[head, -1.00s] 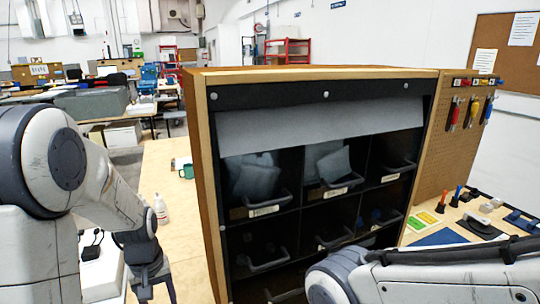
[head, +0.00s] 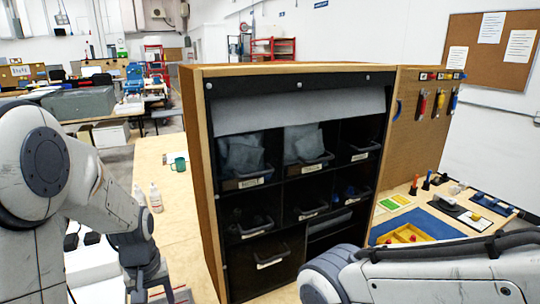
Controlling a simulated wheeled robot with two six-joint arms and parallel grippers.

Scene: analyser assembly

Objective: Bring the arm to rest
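My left arm comes in from the left, and its gripper (head: 150,290) hangs low beside the cabinet's left side, cut off by the bottom edge. How far its fingers are apart is not clear. My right arm crosses the bottom right, in front of the cabinet's lower right corner. Its gripper is out of view. A wooden cabinet (head: 197,150) with black compartments stands upright in the middle. Its upper bins (head: 253,179) hold pale bagged items.
A wooden table (head: 165,185) with white bottles (head: 155,197) and a green mug (head: 179,164) lies left of the cabinet. On the right, a bench holds a blue mat (head: 440,222), a yellow tray (head: 405,234) and small tools. A pegboard (head: 415,150) carries hanging tools.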

